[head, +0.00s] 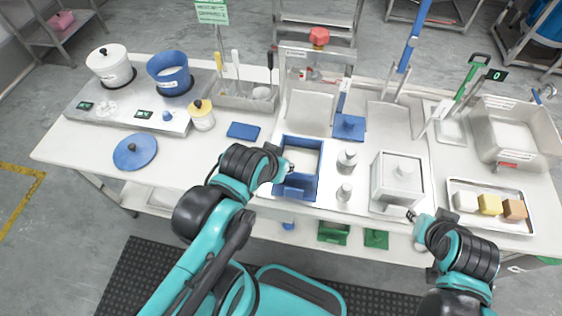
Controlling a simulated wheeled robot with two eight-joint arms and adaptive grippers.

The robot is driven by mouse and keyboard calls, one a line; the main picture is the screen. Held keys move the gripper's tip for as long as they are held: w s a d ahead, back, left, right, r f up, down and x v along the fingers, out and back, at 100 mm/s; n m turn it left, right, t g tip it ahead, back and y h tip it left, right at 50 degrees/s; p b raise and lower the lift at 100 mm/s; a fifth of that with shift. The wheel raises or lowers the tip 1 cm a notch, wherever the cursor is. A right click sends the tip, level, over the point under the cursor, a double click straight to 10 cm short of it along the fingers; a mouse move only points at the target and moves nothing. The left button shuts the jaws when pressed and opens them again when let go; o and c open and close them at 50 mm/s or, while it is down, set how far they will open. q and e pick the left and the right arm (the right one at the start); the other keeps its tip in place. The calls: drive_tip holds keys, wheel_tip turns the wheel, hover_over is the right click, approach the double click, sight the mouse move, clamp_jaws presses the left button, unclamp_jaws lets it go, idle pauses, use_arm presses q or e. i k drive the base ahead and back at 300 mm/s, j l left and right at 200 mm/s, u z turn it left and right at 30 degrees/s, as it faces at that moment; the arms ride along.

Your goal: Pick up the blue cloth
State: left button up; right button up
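A small flat blue rectangle that looks like the folded blue cloth (243,131) lies on the white table, in front of the grey utensil holder. My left gripper (288,166) is right of and nearer than the cloth, at the left edge of a blue open box, apart from the cloth. Its fingers are small and partly hidden by my wrist, so I cannot tell if they are open. My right gripper (411,215) is far to the right, near the front of a white lidded box; its finger state is too small to read.
The blue box (318,176) stands by my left gripper, with metal shakers (346,160) to its right. The white lidded box (398,182) and a tray of blocks (515,224) are further right. A blue lid (135,152) lies left. Table around the cloth's front is clear.

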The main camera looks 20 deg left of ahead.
sight(241, 131)
drive_tip(key=u, duration=1.25)
drive_tip(key=i+j+z, duration=0.1)
drive_tip(key=z, duration=0.3)
drive_tip(key=j+z, duration=0.15)
drive_tip(key=z, duration=0.3)
drive_tip(key=i+j+z, duration=0.1)
drive_tip(key=z, duration=0.3)
drive_tip(key=j, duration=0.1)
